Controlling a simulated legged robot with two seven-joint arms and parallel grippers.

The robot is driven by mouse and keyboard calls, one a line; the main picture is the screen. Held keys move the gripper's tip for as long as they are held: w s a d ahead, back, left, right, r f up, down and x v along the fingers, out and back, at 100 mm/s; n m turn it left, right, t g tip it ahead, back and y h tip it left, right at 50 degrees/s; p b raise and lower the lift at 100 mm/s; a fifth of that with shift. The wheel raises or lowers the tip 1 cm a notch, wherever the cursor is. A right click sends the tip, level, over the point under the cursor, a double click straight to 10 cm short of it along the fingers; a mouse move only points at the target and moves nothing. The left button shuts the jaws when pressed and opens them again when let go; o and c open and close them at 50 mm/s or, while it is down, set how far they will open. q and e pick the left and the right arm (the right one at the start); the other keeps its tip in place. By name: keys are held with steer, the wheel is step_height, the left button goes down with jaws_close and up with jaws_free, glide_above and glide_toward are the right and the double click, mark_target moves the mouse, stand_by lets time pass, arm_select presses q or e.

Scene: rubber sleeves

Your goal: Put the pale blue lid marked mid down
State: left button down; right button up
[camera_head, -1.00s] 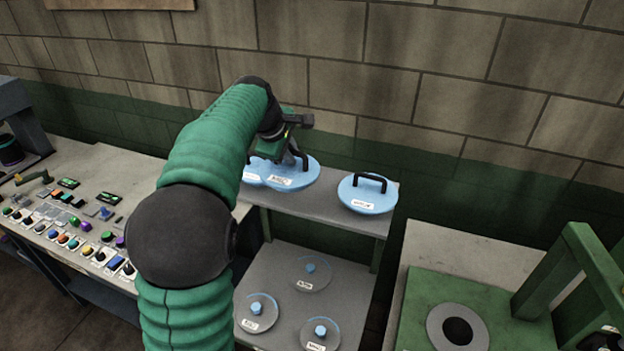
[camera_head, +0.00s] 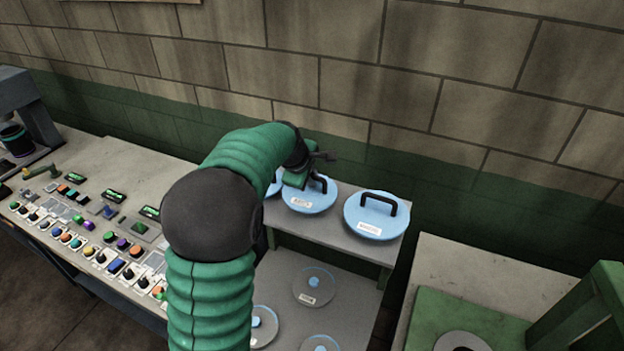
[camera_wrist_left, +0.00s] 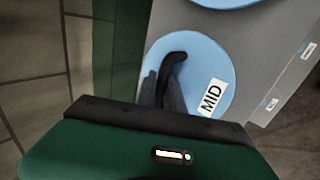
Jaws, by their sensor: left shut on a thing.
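The pale blue lid marked MID (camera_wrist_left: 205,68) is round with a black arched handle and a white label, seen in the left wrist view. In the head view it is the middle lid (camera_head: 312,205) on the upper grey shelf. My left gripper (camera_wrist_left: 172,88) is shut on its black handle; in the head view the gripper (camera_head: 312,178) is over that lid. The lid looks level, at or very near the shelf top; I cannot tell whether it touches. My right gripper is not in view.
Another pale blue lid (camera_head: 372,226) sits to the right on the shelf (camera_head: 340,240), and one shows partly at the left (camera_head: 271,187). Clear discs with blue knobs (camera_head: 314,285) lie on the lower shelf. A button console (camera_head: 90,225) stands left, a green machine (camera_head: 480,320) right.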

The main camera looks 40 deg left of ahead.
mark_target(318, 189)
arm_select(q)
steer(key=c, duration=1.8)
jaws_free()
steer(key=shift+s+f, duration=0.4)
steer(key=shift+f, duration=0.05)
steer(key=o, duration=0.3)
steer(key=shift+s+d+r, duration=0.35)
steer(key=shift+s+d, duration=0.2)
steer(key=shift+s, duration=0.05)
steer(key=shift+o, duration=0.2)
steer(key=shift+s+d+r, duration=0.1)
steer(key=shift+d+r, duration=0.05)
steer(key=shift+d, duration=0.4)
steer(key=shift+w+d, duration=0.15)
steer(key=shift+w, duration=0.2)
steer(key=shift+a, duration=0.55)
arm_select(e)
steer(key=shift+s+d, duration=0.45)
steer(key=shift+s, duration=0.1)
